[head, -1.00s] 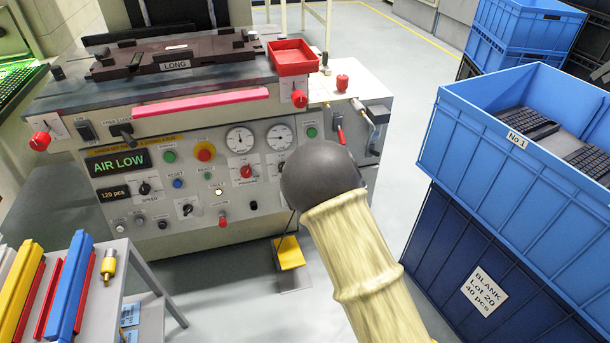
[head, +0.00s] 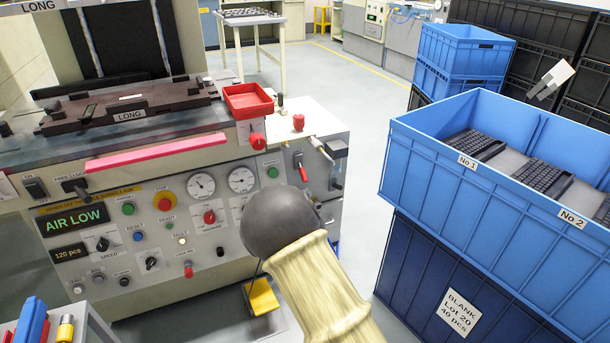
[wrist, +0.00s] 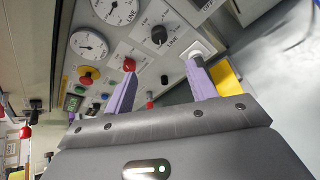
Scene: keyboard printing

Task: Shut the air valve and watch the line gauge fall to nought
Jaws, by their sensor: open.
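The line gauge (head: 241,180) is the right one of two round dials on the machine's front panel. It also shows at the top edge of the wrist view (wrist: 115,10), labelled LINE; its reading is too small to tell. A black knob (wrist: 158,35) sits near it with a partly legible label. A red-handled lever (head: 300,166) stands on the panel's right end; I cannot tell which control is the air valve. My gripper (wrist: 162,87) is open and empty, its purple fingers in front of the panel. The right fingertip overlaps a white plate (wrist: 201,47). My arm hides the gripper in the head view.
The display (head: 73,219) reads AIR LOW. A red tray (head: 252,101) stands on top of the machine. A blue crate (head: 420,178) of keyboards stands on a dark blue crate at the right. A yellow pedal (head: 262,297) is below the panel. Floor shows between machine and crates.

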